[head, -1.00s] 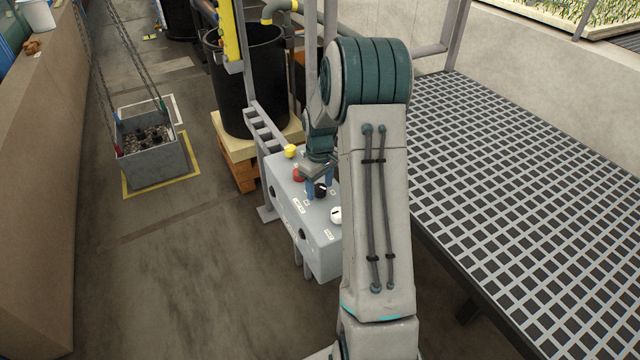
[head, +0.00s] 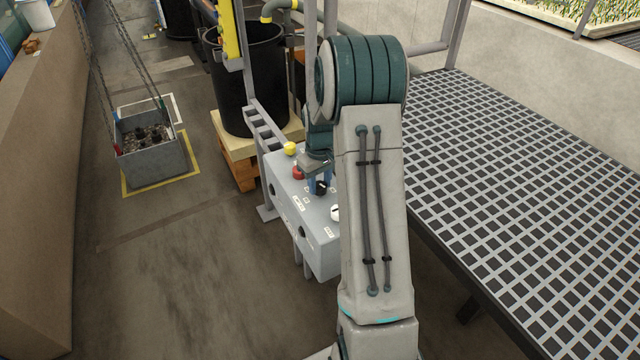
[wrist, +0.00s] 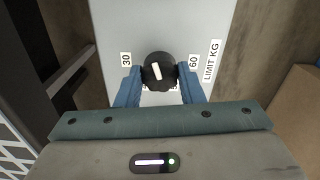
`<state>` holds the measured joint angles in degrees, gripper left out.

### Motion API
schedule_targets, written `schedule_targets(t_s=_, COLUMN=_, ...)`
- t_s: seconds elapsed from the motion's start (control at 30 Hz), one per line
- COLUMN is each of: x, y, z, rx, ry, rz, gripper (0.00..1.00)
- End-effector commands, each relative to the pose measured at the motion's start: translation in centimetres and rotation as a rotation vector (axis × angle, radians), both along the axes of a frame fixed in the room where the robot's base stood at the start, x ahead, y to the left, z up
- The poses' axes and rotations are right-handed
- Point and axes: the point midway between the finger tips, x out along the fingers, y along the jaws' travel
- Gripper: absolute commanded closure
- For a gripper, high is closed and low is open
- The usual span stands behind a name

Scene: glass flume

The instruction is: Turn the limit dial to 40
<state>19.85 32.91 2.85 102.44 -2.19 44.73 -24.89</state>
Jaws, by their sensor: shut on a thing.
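The limit dial (wrist: 158,71) is a round black knob with a white pointer mark, on a grey control box (head: 318,240). In the wrist view, a "30" label (wrist: 126,59) lies left of it, a "60" label (wrist: 193,62) right and a "LIMIT KG" label (wrist: 211,60) farther right. The pointer mark slants slightly, its upper end leaning left. Labels below the dial are mostly hidden. My gripper (wrist: 160,83) has its blue fingers on either side of the dial, shut on it. In the head view, the dial (head: 321,188) shows below my gripper (head: 320,178).
The box also carries a yellow knob (head: 290,149), a red knob (head: 298,173) and a white-faced control (head: 335,213), close to the dial. A grating platform (head: 530,200) stands right, a black barrel (head: 245,90) behind. A hanging grey bin (head: 152,165) is left over open floor.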

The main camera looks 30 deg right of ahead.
Motion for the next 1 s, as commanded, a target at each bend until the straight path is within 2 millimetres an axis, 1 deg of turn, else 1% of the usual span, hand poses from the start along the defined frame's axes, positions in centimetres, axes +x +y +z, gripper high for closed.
schedule_targets(t_s=0.6, x=0.08, y=0.03, z=0.01, rx=-0.001, ry=-0.002, rz=-0.560, gripper=0.88)
schedule_targets(t_s=0.8, x=0.09, y=0.02, z=0.05, rx=-0.001, ry=-0.002, rz=-0.697, gripper=0.88)
schedule_targets(t_s=1.0, x=0.09, y=-0.03, z=0.09, rx=0.000, ry=-0.003, rz=-0.790, gripper=0.88)
